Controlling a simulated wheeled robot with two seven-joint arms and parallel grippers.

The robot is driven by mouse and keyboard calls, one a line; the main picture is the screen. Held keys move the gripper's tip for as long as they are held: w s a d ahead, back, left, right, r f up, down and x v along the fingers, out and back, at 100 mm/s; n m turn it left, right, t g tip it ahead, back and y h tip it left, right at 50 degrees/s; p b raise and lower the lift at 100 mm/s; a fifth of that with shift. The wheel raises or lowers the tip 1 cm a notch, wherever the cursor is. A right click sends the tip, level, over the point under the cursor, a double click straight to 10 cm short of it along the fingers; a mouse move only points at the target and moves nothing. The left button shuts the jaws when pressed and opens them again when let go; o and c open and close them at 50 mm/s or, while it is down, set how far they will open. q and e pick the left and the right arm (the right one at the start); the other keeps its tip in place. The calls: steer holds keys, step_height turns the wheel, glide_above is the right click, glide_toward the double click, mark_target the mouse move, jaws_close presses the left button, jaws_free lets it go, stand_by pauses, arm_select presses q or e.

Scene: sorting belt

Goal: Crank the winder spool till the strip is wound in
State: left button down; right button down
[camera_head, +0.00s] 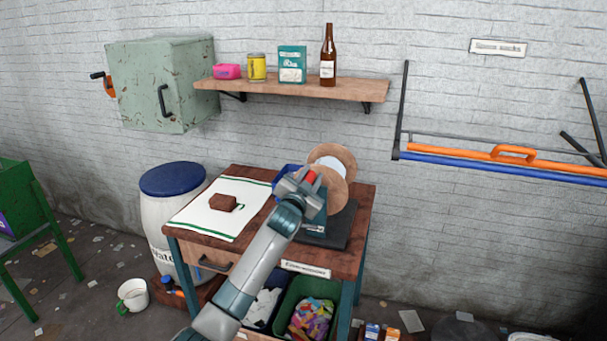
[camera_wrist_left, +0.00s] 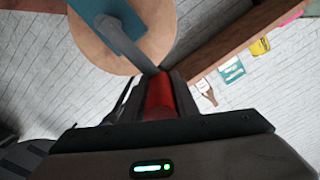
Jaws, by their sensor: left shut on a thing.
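The winder spool (camera_head: 334,163) has round tan wooden flanges and stands on a dark base (camera_head: 335,232) at the right of the wooden table. My left gripper (camera_head: 304,181) is at the spool's near left side, shut on the red crank handle (camera_head: 311,178). In the left wrist view the red handle (camera_wrist_left: 159,97) sits between the fingers, with the tan flange (camera_wrist_left: 125,50) and a blue-grey upright (camera_wrist_left: 105,22) beyond it. My arm and gripper hide part of the winder. I cannot make out the strip. The right gripper is not in view.
The table (camera_head: 240,250) also holds a white cloth (camera_head: 205,220) with a brown block (camera_head: 223,202) on it. A wooden shelf (camera_head: 300,90) with several goods is on the wall above. A blue-lidded barrel (camera_head: 172,179) stands at left. Bins sit under the table.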

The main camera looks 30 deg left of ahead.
arm_select(q)
steer(key=w+d+f+m, duration=0.2)
steer(key=d+f+m, duration=0.3)
steer(key=d+m, duration=0.55)
step_height(320, 180, down, 11)
steer(key=a+m+b, duration=0.1)
steer(key=m+b, duration=0.1)
steer(key=m, duration=1.2)
steer(key=shift+w+a+r, duration=0.2)
steer(key=c, duration=1.5)
jaws_free()
steer(key=shift+o, duration=0.2)
steer(key=shift+f, duration=0.1)
